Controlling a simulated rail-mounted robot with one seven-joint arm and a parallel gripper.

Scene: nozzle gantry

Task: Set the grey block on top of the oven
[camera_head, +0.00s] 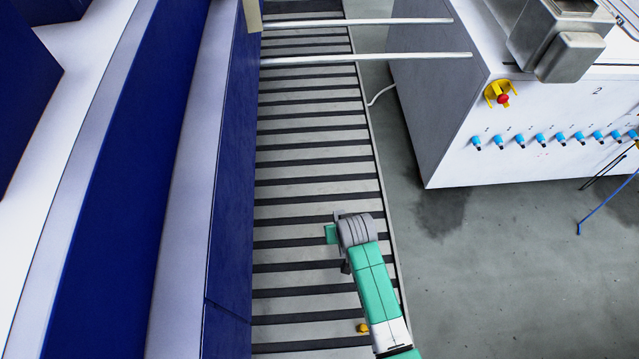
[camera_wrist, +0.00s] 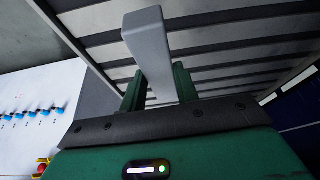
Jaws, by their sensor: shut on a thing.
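The grey block (camera_wrist: 148,35) is a long, plain bar in the wrist view, standing out between the two green fingers of my gripper (camera_wrist: 159,88). My gripper is shut on its lower part, and the block's far end is free. In the head view my arm reaches over a slatted conveyor; the block and the fingertips cannot be made out there. No thing is plainly marked as the oven. A white cabinet (camera_head: 540,150) with a "2" on its front stands at the upper right, but I cannot tell whether it is the oven.
The slatted conveyor (camera_head: 310,170) lies beneath my arm, with a tall blue wall (camera_head: 228,170) along its left. Two pale rails (camera_head: 370,59) cross above its far end. A metal box (camera_head: 560,40) sits on the cabinet, above blue fittings (camera_head: 541,139). Grey floor (camera_head: 500,270) is open at right.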

